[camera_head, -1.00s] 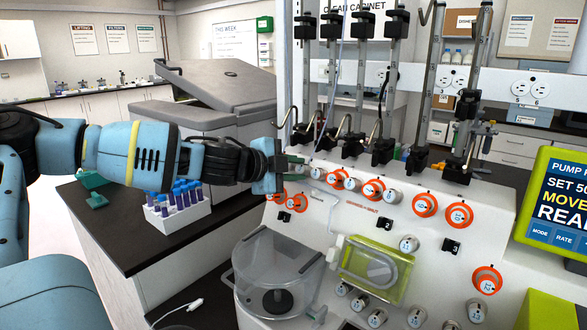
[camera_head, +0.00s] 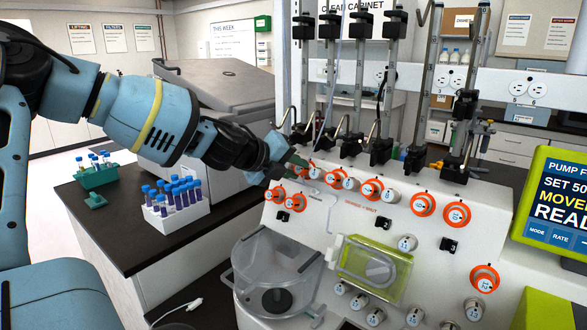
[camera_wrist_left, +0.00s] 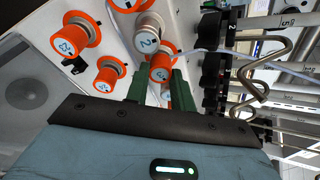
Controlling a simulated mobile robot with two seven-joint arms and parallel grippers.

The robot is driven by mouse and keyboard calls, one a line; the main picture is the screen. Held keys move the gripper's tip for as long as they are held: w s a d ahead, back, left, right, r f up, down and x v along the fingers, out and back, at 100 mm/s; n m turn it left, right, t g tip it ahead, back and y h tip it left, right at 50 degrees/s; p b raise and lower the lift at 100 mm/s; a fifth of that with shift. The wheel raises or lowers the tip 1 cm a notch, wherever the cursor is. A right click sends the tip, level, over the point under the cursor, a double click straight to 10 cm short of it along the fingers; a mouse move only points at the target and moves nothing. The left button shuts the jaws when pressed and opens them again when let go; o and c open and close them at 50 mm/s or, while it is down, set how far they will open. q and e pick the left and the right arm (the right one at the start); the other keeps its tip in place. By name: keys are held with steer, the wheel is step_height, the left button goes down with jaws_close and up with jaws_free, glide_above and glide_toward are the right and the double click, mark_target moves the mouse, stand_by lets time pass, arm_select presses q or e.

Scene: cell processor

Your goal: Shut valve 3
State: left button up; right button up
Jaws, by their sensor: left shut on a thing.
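The valve knobs sit in rows on the white panel of the cell processor (camera_head: 340,220), several of them with orange rings. My left gripper (camera_head: 298,165) is at the far left end of the upper row, pointing down at the panel. In the left wrist view its two green fingers (camera_wrist_left: 160,88) are on either side of an orange knob (camera_wrist_left: 160,67) and closed on it. That knob's number is too small to read surely, so I cannot tell if it is valve 3. My right gripper is not in view.
Vertical poles with black clamps (camera_head: 380,150) and metal hooks stand close behind the knobs. A clear bowl (camera_head: 275,275) and a yellow-green pump cover (camera_head: 370,268) are below. A white rack of tubes (camera_head: 178,215) stands on the dark bench at left. A screen (camera_head: 560,205) is at right.

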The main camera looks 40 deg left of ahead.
arm_select(q)
steer(key=shift+m, duration=1)
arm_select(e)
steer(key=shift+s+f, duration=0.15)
arm_select(q)
steer(key=o, duration=1)
steer(key=p+v, duration=0.1)
steer(key=v, duration=0.6)
steer(key=shift+s+r, duration=0.25)
steer(key=shift+r, duration=0.1)
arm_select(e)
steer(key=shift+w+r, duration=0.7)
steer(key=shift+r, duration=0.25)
